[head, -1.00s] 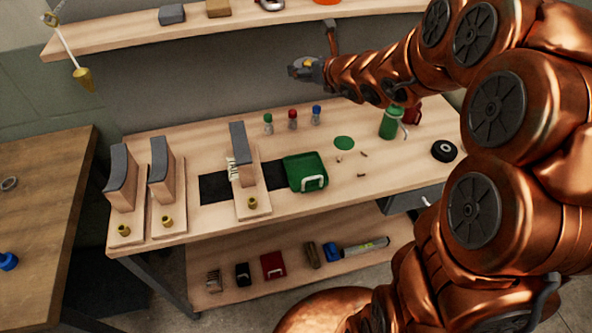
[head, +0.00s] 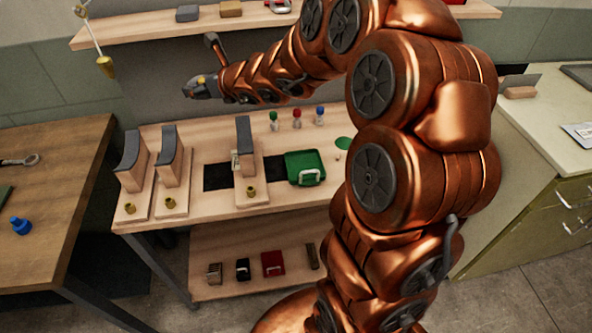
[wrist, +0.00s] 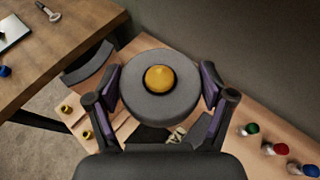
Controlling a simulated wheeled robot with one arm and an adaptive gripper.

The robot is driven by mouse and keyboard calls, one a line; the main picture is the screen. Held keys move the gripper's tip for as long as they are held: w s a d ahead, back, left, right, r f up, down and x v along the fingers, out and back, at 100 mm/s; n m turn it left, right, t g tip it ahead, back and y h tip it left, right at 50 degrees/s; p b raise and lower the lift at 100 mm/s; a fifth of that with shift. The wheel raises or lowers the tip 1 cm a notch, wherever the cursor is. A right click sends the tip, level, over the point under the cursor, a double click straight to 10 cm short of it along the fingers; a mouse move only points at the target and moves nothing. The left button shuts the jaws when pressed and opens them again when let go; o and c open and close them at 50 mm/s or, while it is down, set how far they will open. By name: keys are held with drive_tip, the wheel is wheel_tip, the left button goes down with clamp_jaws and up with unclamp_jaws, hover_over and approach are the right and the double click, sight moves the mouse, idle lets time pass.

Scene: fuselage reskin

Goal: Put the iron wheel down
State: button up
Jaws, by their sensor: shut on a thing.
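The iron wheel (wrist: 149,106), a dark grey disc with a yellow hub, is held between the two fingers of my gripper (wrist: 160,88) in the wrist view. My gripper (head: 200,87) is shut on it and hangs in the air above the back left of the workbench (head: 215,216) in the head view. In the head view the wheel is small and partly hidden by the fingers. In the wrist view it covers part of the bench below.
Wooden stands with grey curved tops (head: 131,160) occupy the bench's left. A green case (head: 303,165) and small coloured bottles (head: 297,118) stand farther right. A brown table (head: 60,190) is at left, with a blue object (head: 20,226). My arm hides the bench's right end.

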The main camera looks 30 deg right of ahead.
drive_tip(key=shift+w+d+r, duration=0.35)
drive_tip(key=shift+w+d, duration=0.05)
drive_tip(key=shift+d, duration=0.3)
drive_tip(key=shift+w+d+r+n+b, duration=0.2)
drive_tip(key=shift+d+b, duration=0.1)
drive_tip(key=shift+d, duration=0.2)
drive_tip(key=shift+w+d+r+n+b, duration=0.1)
drive_tip(key=shift+w+d+b, duration=0.15)
drive_tip(key=shift+d, duration=0.2)
drive_tip(key=d, duration=0.1)
drive_tip(key=n+g+y+b, duration=0.6)
drive_tip(key=n+y+b, duration=0.1)
drive_tip(key=n+b, duration=0.15)
hover_over(304, 168)
wheel_tip(304, 168, down, 16)
drive_tip(key=f, duration=0.1)
drive_tip(key=shift+m+y, duration=0.3)
drive_tip(key=shift+m, duration=0.15)
wheel_tip(304, 168, down, 5)
drive_tip(key=shift+s+b, duration=0.15)
drive_tip(key=shift+b, duration=0.25)
drive_tip(key=shift+f, duration=2.3)
drive_tip(key=shift+f, duration=0.1)
